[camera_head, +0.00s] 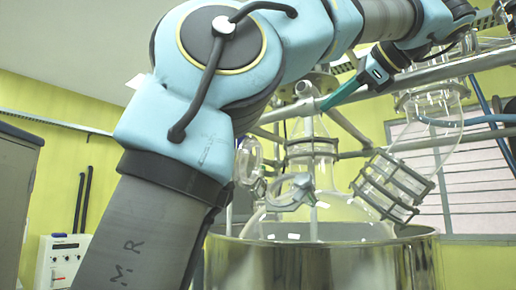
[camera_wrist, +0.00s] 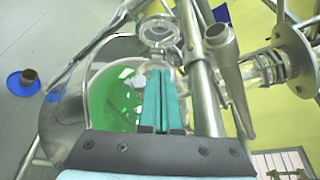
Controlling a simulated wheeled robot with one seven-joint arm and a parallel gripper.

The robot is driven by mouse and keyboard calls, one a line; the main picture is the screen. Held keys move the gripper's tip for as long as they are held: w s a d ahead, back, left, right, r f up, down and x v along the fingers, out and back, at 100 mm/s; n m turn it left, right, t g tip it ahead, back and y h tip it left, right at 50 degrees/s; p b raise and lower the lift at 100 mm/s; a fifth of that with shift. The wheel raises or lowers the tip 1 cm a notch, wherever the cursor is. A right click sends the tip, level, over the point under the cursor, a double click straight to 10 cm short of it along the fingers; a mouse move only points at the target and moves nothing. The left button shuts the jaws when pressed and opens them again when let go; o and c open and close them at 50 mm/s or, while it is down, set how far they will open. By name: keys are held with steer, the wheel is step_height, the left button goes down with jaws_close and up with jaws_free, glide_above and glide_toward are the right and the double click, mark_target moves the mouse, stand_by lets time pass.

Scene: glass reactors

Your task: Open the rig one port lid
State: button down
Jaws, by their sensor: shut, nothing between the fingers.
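The rig is a clear glass reactor vessel (camera_head: 335,222) seated in a shiny metal bath (camera_head: 320,265). In the head view a round glass fitting with a metal rim (camera_head: 248,160) stands at the vessel's upper left, beside a grey clamp (camera_head: 290,192). In the wrist view a round glass port with a metal ring (camera_wrist: 160,31) lies just beyond my fingertips; I cannot tell for sure which part is its lid. My gripper (camera_head: 323,106) has teal fingers, shut and empty, above the vessel near the central glass neck. The fingers also show in the wrist view (camera_wrist: 161,72).
Metal frame tubes (camera_head: 450,68) cross close to my gripper and the glass neck. A caged glass joint (camera_head: 393,186) sits at the vessel's right. In the wrist view a metal pipe (camera_wrist: 222,45) runs right of my fingers. A white control box (camera_head: 62,262) stands at the left wall.

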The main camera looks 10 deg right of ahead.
steer(key=p, duration=0.1)
glide_toward(253, 149)
steer(key=w+f, duration=0.2)
steer(key=shift+w+a+r+p, duration=0.2)
steer(key=shift+w+a+p, duration=0.2)
steer(key=shift+w+a, duration=0.1)
steer(key=shift+w+a+r+p, duration=0.2)
steer(key=shift+w+a+p, duration=0.15)
steer(key=shift+a, duration=0.15)
steer(key=shift+w+a, duration=0.25)
steer(key=shift+a, duration=0.1)
